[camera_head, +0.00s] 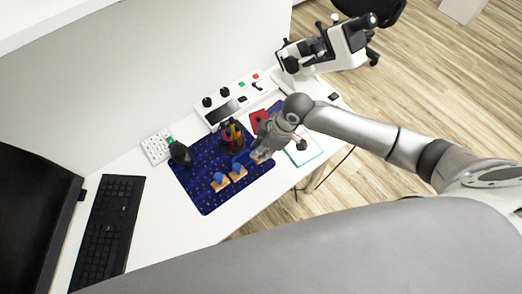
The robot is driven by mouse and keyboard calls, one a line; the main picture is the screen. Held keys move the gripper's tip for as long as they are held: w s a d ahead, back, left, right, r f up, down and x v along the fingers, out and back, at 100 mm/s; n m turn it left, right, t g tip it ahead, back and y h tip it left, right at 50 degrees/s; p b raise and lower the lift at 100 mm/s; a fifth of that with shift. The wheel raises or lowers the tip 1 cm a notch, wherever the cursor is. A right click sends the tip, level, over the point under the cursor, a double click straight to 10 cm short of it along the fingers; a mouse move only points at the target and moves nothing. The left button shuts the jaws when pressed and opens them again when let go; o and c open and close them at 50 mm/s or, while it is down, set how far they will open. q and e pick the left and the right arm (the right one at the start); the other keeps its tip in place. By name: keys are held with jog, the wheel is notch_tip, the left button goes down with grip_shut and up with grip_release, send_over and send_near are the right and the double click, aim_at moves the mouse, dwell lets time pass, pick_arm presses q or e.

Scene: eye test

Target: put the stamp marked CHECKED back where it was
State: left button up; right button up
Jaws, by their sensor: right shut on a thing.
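Two stamps with tan bases and blue handles, a left one (219,182) and a right one (238,171), stand on a dark blue patterned mat (206,203). My right gripper (262,154) reaches in from the right, over the right part of the mat. It is shut on what looks like a third stamp, in line with the other two. Only a pale tan bit of it shows at the fingertips; its handle is hidden. Any marking such as CHECKED is too small to read. I cannot tell whether the held stamp touches the mat. My left gripper is not in view.
A pen holder (232,136) stands just behind the stamps. The desk's front strip is clear.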

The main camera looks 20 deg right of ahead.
jog(key=shift+w+f, duration=0.35)
jog(key=shift+f, duration=0.1)
notch_tip(320, 180, down, 3)
jog(key=shift+r, duration=0.1)
jog(key=shift+f, duration=0.2)
jog(key=o, duration=0.8)
